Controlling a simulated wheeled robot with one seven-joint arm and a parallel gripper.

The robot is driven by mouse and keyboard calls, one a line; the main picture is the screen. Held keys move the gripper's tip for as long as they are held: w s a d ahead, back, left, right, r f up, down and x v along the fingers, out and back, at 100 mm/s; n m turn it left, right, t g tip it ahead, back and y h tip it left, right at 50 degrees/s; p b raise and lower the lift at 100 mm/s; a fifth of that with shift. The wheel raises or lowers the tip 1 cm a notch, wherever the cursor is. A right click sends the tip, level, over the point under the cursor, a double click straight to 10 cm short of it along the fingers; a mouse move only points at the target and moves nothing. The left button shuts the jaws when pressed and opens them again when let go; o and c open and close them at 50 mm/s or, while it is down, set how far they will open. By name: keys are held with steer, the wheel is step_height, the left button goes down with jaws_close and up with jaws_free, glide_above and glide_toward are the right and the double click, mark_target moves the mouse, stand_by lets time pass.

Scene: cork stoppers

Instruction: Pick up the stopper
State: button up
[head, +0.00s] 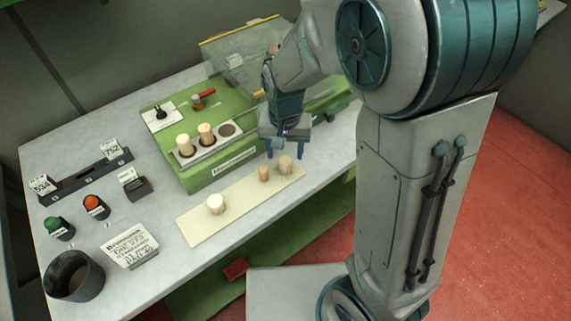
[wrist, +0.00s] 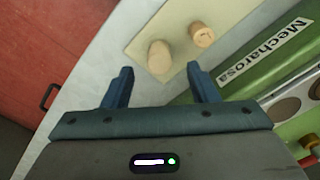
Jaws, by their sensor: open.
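A pale cork stopper (head: 285,164) stands near the right end of the cream board (head: 240,205). In the wrist view this stopper (wrist: 160,57) lies ahead of the gap between my fingertips. A thinner stopper (head: 264,173) stands just left of it and also shows in the wrist view (wrist: 201,34). Two more stoppers, one (head: 184,143) and another (head: 206,132), sit in the green machine's holder. My gripper (head: 286,152) is open and empty, above and behind the right-end stopper.
The green machine (head: 215,178), with an empty hole (head: 227,129) and a raised clear cover (head: 235,55), stands behind the board. Green and orange buttons (head: 95,206), a sign (head: 130,247) and a dark cup (head: 73,277) are at left. The table's front edge is close.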

mark_target(285, 160)
steer(key=shift+w+d+f, duration=0.1)
steer(key=shift+f, duration=2.25)
steer(key=c, duration=1)
steer(key=shift+r, duration=0.15)
